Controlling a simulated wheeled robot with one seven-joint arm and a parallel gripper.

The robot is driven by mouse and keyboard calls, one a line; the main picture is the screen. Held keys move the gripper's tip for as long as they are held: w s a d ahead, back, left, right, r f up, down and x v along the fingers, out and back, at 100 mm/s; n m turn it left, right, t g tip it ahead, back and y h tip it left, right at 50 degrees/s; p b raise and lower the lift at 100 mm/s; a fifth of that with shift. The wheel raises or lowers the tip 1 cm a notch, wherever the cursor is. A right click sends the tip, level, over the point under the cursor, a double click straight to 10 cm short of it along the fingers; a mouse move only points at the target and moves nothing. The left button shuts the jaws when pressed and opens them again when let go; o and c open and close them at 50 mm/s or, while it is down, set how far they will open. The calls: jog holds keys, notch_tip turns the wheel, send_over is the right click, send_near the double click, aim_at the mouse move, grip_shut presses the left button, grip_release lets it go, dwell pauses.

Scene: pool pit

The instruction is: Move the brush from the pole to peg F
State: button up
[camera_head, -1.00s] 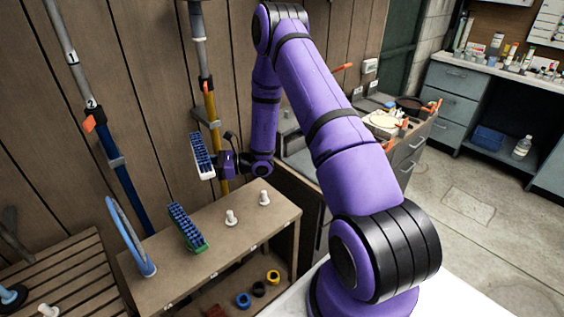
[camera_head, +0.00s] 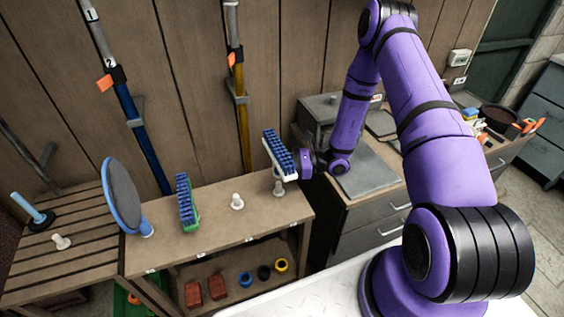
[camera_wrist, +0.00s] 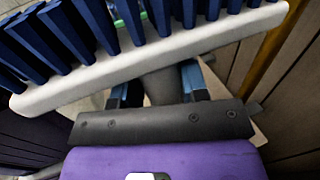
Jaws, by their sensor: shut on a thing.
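A brush with a white back and blue bristles (camera_head: 281,154) is held in my gripper (camera_head: 298,165), bristles facing left and up. In the wrist view the brush (camera_wrist: 150,62) crosses the top, and my gripper (camera_wrist: 158,88) is shut on its grey socket. The brush appears over or just in front of the rightmost bench peg (camera_head: 279,188); whether they touch is unclear. Another white peg (camera_head: 237,202) stands empty to its left. The peg labels are too small to read. The yellow pole (camera_head: 241,110) leans on the wall with no brush on it.
The bench (camera_head: 210,228) also bears a green-backed brush (camera_head: 188,204) and a blue-rimmed round net (camera_head: 122,196). A blue pole (camera_head: 143,140) leans behind. A drawer cabinet (camera_head: 365,225) stands close at the right. Several rings and red blocks (camera_head: 205,290) lie on the lower shelf.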

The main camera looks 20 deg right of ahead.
jog(key=shift+f, duration=1.25)
jog(key=shift+f, duration=0.95)
dwell(0.5)
jog(key=shift+f, duration=0.95)
jog(key=shift+f, duration=0.2)
jog(key=shift+f, duration=0.6)
jog(key=shift+f, duration=0.45)
dwell(0.6)
jog(key=o, duration=1.6)
jog(key=shift+o, duration=0.2)
